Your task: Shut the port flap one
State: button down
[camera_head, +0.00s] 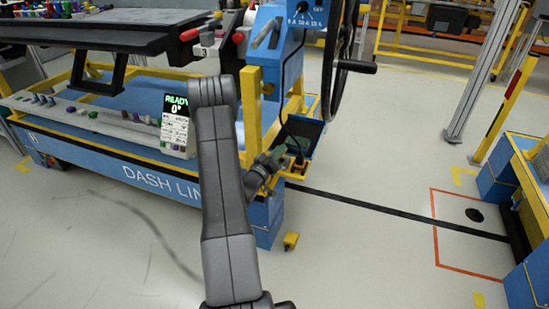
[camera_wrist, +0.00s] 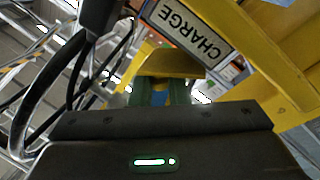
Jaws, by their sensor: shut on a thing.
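My gripper (camera_wrist: 160,92) points at a yellow frame beside a white CHARGE label (camera_wrist: 190,30). Its two greenish fingers close on the edge of a yellow plate (camera_wrist: 168,62), which looks like a port flap; I cannot tell its number. The plate stands out from the frame, so it looks open, though its hinge and port are hidden. In the head view my gripper (camera_head: 280,158) is low at the right end of the blue dash line bench (camera_head: 120,160), beside a dark panel (camera_head: 306,133); the flap is too small to make out there.
A black handwheel (camera_head: 340,65) with a crank handle stands above the work spot. A small yellow pedal-like block (camera_head: 291,240) lies on the floor. The floor to the right is mostly clear.

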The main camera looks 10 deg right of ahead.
aim_at(284, 163)
jog(key=m+b, duration=0.1)
jog(key=f+m+b, duration=0.1)
jog(key=d+m+g+b, duration=0.1)
jog(key=m, duration=0.1)
jog(key=shift+s+f, duration=0.15)
jog(key=shift+s, duration=0.2)
jog(key=shift+s+d+f+m+g+y+b, duration=0.1)
jog(key=shift+d+f+m+g+b, duration=0.05)
jog(key=shift+m+b, duration=0.45)
jog(key=shift+s+d+f+m+g+y+b, duration=0.1)
jog(key=shift+d+f+m+g+b, duration=0.1)
jog(key=shift+m+b, duration=0.45)
jog(key=shift+s+d+f+m+g+y+b, duration=0.15)
jog(key=shift+m+b, duration=0.25)
jog(key=shift+m, duration=0.35)
jog(key=c, duration=1.5)
grip_release()
jog(key=shift+f, duration=0.1)
jog(key=shift+a, duration=0.1)
jog(key=p+v, duration=0.2)
jog(key=v, duration=1.1)
jog(key=shift+s+a, duration=0.2)
jog(key=shift+a, duration=0.05)
